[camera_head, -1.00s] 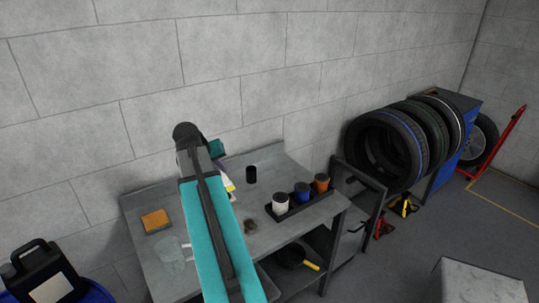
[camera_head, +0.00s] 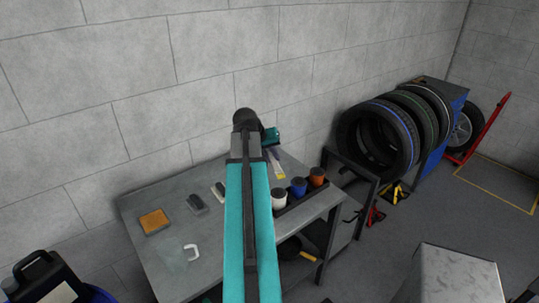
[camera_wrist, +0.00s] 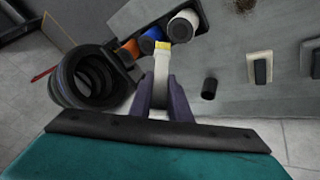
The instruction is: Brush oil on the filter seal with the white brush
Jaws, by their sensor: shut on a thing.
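My gripper (camera_wrist: 160,90) is shut on the white brush (camera_wrist: 161,70), which has a pale handle and a yellow tip. The brush (camera_head: 276,163) also shows in the head view, over the back right of the bench. In the wrist view the yellow tip overlaps the gap between a blue filter (camera_wrist: 147,46) and a white filter (camera_wrist: 183,24); I cannot tell whether it touches either. An orange filter (camera_wrist: 129,50) stands beside them. In the head view the white (camera_head: 279,199), blue (camera_head: 298,187) and orange filters stand in a row. No seal is clearly visible.
A black cylinder (camera_wrist: 209,88) stands on the bench. An orange sponge (camera_head: 154,221), a dark block (camera_head: 197,204) and a clear jug with a white handle (camera_head: 192,253) occupy the bench's left. The filters sit in a black tray (camera_head: 322,192). Tyres (camera_head: 375,140) stand beyond the right end.

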